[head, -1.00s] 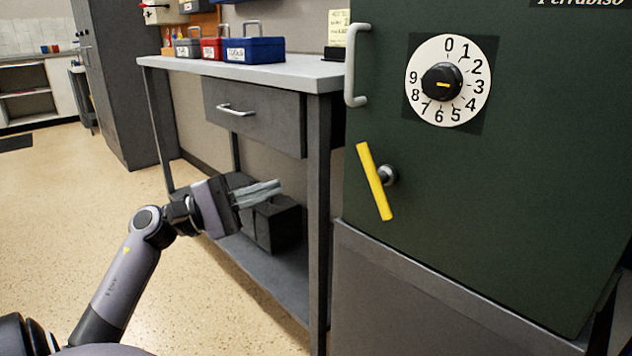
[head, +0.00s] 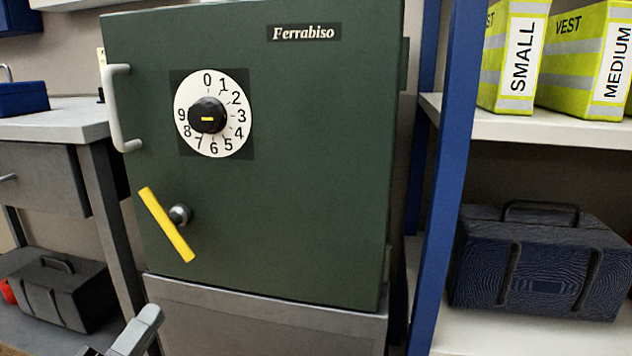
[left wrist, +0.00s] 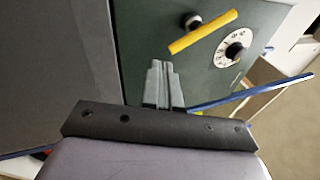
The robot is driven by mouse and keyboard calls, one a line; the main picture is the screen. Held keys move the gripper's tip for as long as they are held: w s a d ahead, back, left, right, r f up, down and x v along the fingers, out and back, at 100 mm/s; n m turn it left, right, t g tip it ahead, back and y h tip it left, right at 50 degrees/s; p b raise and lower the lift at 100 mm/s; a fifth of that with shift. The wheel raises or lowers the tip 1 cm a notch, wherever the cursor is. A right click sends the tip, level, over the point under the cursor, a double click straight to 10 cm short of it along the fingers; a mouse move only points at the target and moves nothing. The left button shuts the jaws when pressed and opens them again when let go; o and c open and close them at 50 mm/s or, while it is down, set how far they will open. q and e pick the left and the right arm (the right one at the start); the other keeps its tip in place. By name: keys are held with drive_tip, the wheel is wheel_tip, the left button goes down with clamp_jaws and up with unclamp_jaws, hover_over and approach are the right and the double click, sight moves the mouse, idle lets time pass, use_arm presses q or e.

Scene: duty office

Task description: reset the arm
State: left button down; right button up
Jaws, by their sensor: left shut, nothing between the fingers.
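My left gripper (head: 138,332) shows at the bottom left of the head view, low in front of the bench and the safe's grey stand. In the left wrist view its fingers (left wrist: 163,85) are together with nothing between them. The green safe (head: 310,180) stands shut in the middle of the head view, with a number dial (head: 240,130), a tilted yellow lever (head: 166,225) and a pale pull handle (head: 119,108). The gripper is apart from the lever, below it in the head view. My right gripper is not in view.
A grey bench (head: 55,122) with a blue box (head: 22,98) stands left of the safe, a black case (head: 62,293) on its lower shelf. At right, a blue-posted rack (head: 452,170) holds yellow vest boxes (head: 590,60) and a dark bag (head: 540,265).

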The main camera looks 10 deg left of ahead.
use_arm(q)
drive_tip(key=s+d+f+n+g+h, duration=0.1)
drive_tip(key=s+d+f+n+g, duration=0.35)
drive_tip(key=d+n, duration=0.4)
drive_tip(key=s+d+f+n+g, duration=0.3)
drive_tip(key=d+f+n, duration=0.2)
drive_tip(key=d+n, duration=0.3)
drive_tip(key=s+a+r+n+g+y+p, duration=0.1)
drive_tip(key=a+r+p, duration=0.3)
drive_tip(key=p, duration=1.5)
drive_tip(key=s+a+r+n+g+y+p, duration=0.2)
drive_tip(key=r+p, duration=0.9)
drive_tip(key=p, duration=0.8)
drive_tip(key=shift+s+a+r+y, duration=0.25)
drive_tip(key=shift+s+a+y, duration=0.25)
drive_tip(key=shift+a, duration=0.7)
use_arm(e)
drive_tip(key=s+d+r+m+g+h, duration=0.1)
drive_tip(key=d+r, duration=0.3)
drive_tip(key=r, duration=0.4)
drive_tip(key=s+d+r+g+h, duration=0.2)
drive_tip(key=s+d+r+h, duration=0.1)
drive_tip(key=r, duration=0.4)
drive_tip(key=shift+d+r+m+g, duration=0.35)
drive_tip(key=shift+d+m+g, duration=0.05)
use_arm(q)
drive_tip(key=shift+g, duration=0.25)
